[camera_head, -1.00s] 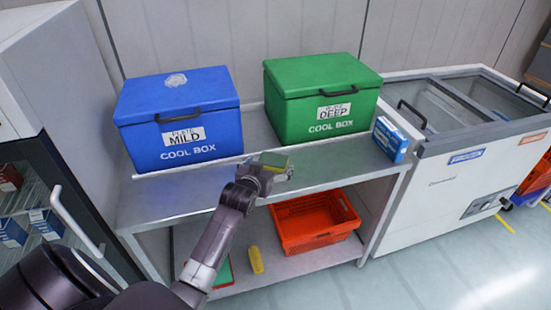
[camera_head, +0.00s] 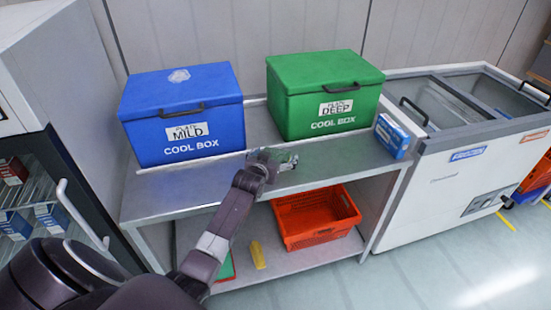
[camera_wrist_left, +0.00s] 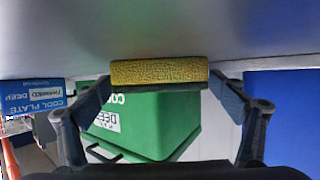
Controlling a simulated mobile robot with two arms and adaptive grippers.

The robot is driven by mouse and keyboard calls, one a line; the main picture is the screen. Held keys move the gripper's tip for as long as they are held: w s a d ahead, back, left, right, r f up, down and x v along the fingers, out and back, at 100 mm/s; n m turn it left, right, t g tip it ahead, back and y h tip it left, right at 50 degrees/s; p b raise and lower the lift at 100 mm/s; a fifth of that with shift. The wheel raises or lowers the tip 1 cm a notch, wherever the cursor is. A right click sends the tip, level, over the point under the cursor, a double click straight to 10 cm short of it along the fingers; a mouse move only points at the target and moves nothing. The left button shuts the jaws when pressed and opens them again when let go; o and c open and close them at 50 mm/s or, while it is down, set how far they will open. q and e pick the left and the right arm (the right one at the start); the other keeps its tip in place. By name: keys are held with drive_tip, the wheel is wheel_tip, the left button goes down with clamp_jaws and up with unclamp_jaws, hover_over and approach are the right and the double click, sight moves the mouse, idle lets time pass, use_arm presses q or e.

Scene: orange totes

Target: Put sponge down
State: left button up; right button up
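The sponge (camera_wrist_left: 158,71) is yellow with a dark underside and shows in the left wrist view, where the picture appears upside down. It spans the gap between the fingertips of my left gripper (camera_wrist_left: 160,82), which meet its two ends. The sponge is at or close to the grey table top (camera_wrist_left: 160,30); I cannot tell whether it touches. In the head view, my left gripper (camera_head: 277,160) is low over the table top (camera_head: 180,192), in front of the green cool box (camera_head: 310,105). The sponge is hard to make out there. My right gripper is not in view.
A blue cool box (camera_head: 182,120) stands left of the gripper, and a blue-white carton (camera_head: 392,136) stands to the right. The lower shelf holds a red crate (camera_head: 312,233) and a yellow item (camera_head: 257,254). The front left table top is clear.

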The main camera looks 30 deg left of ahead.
use_arm(q)
drive_tip(key=c, duration=0.7)
drive_tip(key=shift+c, duration=0.2)
